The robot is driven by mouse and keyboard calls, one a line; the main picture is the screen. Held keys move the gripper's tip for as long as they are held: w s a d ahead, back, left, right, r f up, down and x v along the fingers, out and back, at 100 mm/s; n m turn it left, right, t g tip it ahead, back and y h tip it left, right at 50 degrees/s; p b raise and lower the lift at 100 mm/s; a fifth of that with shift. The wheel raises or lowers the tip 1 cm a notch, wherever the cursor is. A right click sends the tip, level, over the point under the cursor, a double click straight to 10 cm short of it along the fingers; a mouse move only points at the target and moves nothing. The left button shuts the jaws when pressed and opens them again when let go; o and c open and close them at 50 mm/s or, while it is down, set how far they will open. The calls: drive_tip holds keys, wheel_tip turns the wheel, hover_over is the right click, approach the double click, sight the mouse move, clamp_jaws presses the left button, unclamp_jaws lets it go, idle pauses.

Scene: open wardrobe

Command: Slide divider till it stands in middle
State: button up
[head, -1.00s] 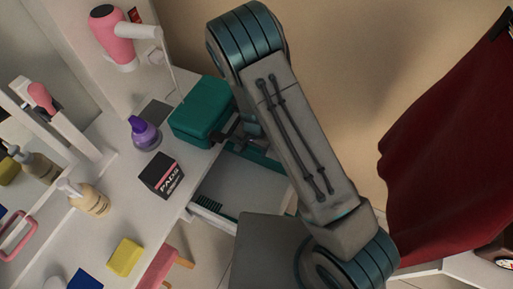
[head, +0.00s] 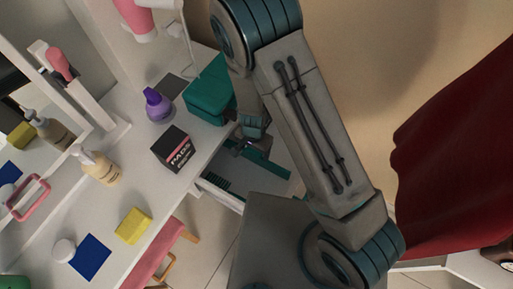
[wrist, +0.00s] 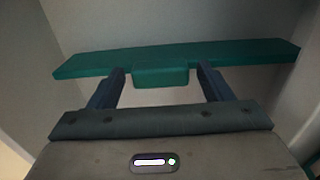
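The teal divider (wrist: 230,55) spans the pale drawer in the wrist view, standing crosswise with a small block-shaped tab (wrist: 161,75) at its middle. My gripper (wrist: 161,82) has its two fingers spread on either side of this tab, with a narrow gap showing at each side. In the head view the divider (head: 268,167) crosses the pulled-out drawer (head: 233,200), and my gripper (head: 246,146) is over it, partly hidden by my wrist. My arm hides the drawer's right part.
A dark comb-like item (head: 216,182) lies in the drawer. On the white tabletop (head: 135,190) stand a teal case (head: 210,92), a purple bottle (head: 158,106), a black pads box (head: 174,149) and a yellow block (head: 133,226). A dark red cloth (head: 455,150) hangs at the right.

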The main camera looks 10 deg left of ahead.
drive_tip(key=shift+a+r, duration=0.1)
drive_tip(key=shift+r, duration=0.4)
wheel_tip(320, 180, up, 13)
drive_tip(key=p, duration=0.2)
drive_tip(key=shift+p, duration=0.35)
